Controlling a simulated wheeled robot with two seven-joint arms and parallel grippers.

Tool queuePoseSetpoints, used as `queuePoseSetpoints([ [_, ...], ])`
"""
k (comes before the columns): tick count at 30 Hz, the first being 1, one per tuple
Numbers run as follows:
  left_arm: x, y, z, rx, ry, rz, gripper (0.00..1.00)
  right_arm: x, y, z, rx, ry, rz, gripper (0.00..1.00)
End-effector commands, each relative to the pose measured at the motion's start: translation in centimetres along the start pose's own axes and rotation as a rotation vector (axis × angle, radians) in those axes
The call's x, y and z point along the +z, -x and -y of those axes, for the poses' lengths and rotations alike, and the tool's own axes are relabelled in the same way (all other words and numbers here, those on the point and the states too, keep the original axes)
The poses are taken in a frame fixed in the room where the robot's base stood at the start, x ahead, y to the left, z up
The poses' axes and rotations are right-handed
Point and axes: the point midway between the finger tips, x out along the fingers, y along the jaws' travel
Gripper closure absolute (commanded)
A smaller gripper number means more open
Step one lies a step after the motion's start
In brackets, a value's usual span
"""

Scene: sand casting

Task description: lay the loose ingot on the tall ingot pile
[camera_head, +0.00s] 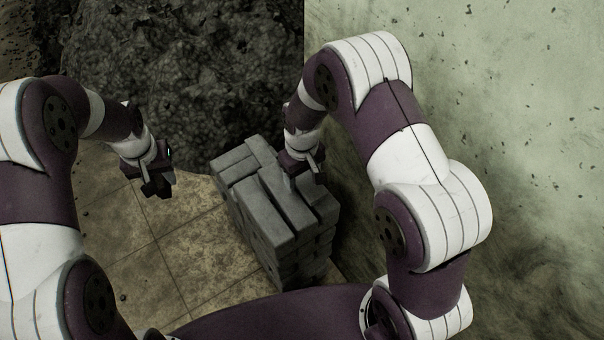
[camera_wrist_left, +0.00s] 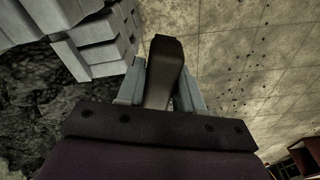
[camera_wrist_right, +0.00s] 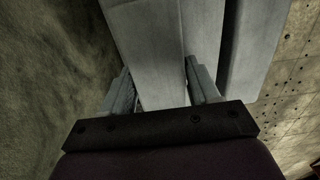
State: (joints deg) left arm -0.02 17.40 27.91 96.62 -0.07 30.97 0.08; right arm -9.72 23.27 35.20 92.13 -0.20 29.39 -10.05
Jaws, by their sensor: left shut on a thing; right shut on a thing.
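The grey ingot pile (camera_head: 262,236) stands in the middle of the head view, with several ingots side by side on top. My right gripper (camera_head: 308,170) is at the far right part of the pile's top. It is shut on a grey ingot (camera_wrist_right: 150,45), which shows between its fingers in the right wrist view. Whether that ingot rests on the pile or is just above it, I cannot tell. My left gripper (camera_head: 158,186) is left of the pile, apart from it, over the floor. It is shut on a dark, blunt-ended piece (camera_wrist_left: 165,72).
A dark, rough heap (camera_head: 190,60) lies behind the pile. A pale green wall (camera_head: 540,130) stands close on the right. The tiled floor (camera_head: 185,255) left of the pile is mostly clear. A reddish-brown object (camera_wrist_left: 305,158) shows at the left wrist view's lower right corner.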

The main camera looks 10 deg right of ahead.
Motion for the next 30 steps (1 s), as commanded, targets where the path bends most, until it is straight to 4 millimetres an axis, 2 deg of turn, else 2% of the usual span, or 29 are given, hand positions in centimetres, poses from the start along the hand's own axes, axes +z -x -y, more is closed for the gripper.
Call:
queuePoseSetpoints([
  [9, 0.0, -0.2, 0.0, 0.0, 0.0, -0.001, 0.97, -0.1, -0.6, 0.0, 0.0, 0.0, -0.002, 0.97],
  [10, 0.0, -0.2, 0.0, 0.0, 0.0, -0.001, 0.97, -0.1, -0.6, 0.0, 0.0, 0.0, -0.003, 0.37],
  [12, 0.0, -0.2, 0.0, 0.0, 0.0, -0.001, 0.97, -0.1, -0.5, 0.0, 0.0, 0.0, -0.003, 0.14],
  [13, 0.0, -0.2, 0.0, 0.0, 0.0, -0.001, 0.97, -0.1, -0.5, 0.0, 0.0, 0.0, -0.002, 0.1],
  [20, 0.0, -0.2, 0.0, 0.0, 0.0, -0.001, 0.97, 0.0, -0.6, 0.0, 0.0, 0.0, 0.001, 0.1],
  [23, 0.0, 0.2, 0.0, 0.0, 0.0, -0.001, 0.97, 0.0, 0.1, 0.0, 0.0, 0.0, 0.0, 0.1],
  [26, -0.2, 1.2, 0.0, 0.0, 0.0, -0.001, 0.97, -0.1, 2.4, 0.0, 0.001, 0.0, -0.004, 0.1],
  [30, -0.3, 2.7, 0.0, 0.0, 0.0, -0.001, 0.97, -0.1, 6.4, 0.0, 0.001, 0.0, -0.005, 0.1],
])
